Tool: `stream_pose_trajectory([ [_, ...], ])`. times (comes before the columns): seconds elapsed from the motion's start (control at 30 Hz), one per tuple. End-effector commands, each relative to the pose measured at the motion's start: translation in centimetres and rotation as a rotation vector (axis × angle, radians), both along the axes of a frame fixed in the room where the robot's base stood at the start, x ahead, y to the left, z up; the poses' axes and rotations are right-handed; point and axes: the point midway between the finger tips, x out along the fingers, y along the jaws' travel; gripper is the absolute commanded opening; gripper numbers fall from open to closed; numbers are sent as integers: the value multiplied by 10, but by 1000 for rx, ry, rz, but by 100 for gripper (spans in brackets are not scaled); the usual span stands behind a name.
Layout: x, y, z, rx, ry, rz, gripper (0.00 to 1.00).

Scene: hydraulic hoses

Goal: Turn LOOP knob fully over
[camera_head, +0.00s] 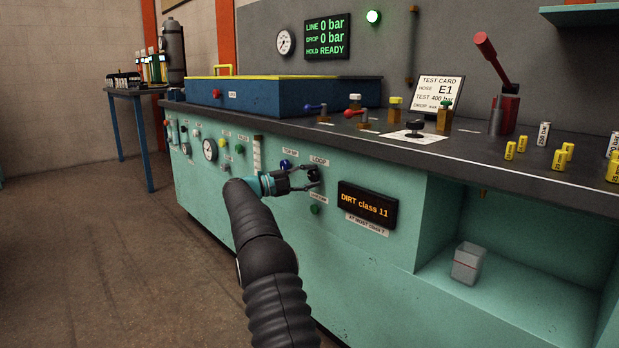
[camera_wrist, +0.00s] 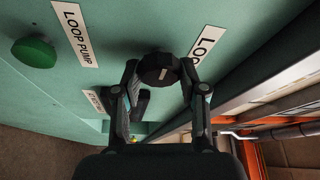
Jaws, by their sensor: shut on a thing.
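The LOOP knob (camera_head: 313,175) is a round black knob on the teal front panel, just under the LOOP label (camera_head: 319,161). In the wrist view the knob (camera_wrist: 159,68) shows a short pale mark on its face. My gripper (camera_head: 308,178) is at the panel with one finger on each side of the knob. In the wrist view my gripper (camera_wrist: 162,75) is shut on the knob, its fingertips touching the knob's sides. The back of the knob is hidden.
A green button (camera_wrist: 35,51) sits beside the LOOP PUMP label (camera_wrist: 75,33). A blue knob (camera_head: 285,164) is left of the LOOP knob. An amber display (camera_head: 367,206) reading DIRT class 11 is to the right. The bench top (camera_head: 400,140) overhangs the panel.

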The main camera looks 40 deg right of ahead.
Motion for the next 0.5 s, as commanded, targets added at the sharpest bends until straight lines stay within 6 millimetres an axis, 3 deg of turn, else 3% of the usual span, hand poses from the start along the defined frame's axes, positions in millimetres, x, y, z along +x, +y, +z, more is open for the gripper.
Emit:
stream_pose_trajectory([
  [0.3, -1, 0, -1, 1, -2, -2, 7],
  [0.33, -1, 0, -1, 1, -2, -2, 50],
  [0.4, 0, 0, -1, 1, -2, -2, 67],
  [0.5, 0, 0, -1, 1, 0, -1, 67],
])
